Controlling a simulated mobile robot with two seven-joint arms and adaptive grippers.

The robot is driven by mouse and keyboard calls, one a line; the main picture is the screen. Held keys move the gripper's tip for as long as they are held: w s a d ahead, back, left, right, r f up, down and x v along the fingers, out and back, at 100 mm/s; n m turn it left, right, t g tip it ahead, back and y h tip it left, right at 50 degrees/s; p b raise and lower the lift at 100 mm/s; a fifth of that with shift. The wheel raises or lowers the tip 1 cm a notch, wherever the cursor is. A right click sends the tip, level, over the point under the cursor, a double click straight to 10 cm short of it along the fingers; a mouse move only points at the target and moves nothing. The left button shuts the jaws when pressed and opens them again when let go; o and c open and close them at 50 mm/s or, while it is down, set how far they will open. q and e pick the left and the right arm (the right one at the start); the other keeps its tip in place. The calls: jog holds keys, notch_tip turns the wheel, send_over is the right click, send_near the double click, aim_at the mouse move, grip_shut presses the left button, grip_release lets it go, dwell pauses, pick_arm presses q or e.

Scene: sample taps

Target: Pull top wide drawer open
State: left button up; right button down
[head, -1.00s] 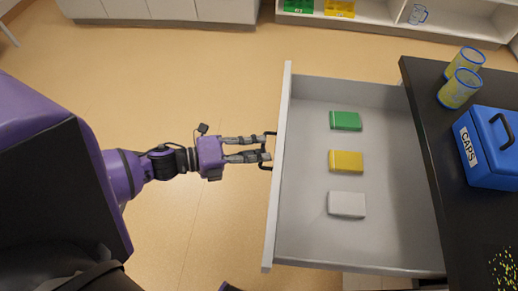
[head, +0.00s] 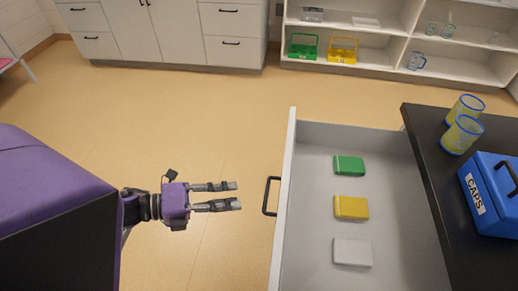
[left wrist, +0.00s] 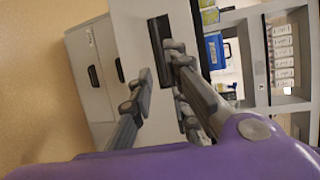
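The wide drawer (head: 284,226) is pulled far out from under the black counter in the head view. A green box (head: 348,166), a yellow box (head: 350,207) and a white box (head: 351,252) lie inside it. Its black handle (head: 270,196) is on the front, facing my left gripper (head: 240,195). The gripper is open and empty, with a gap between its fingertips and the handle. In the left wrist view, the open fingers (left wrist: 160,72) also show, pointing toward the cabinet fronts. My right gripper is in neither view.
The black counter (head: 425,165) at right holds two yellow-blue cups (head: 461,134) and a blue CAPS box (head: 490,193). White cabinets (head: 180,35) and a shelf with green and yellow carriers stand at the back. The floor (head: 225,110) between is clear.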

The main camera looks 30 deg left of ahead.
pick_arm(q)
jog(key=shift+v, duration=1.45)
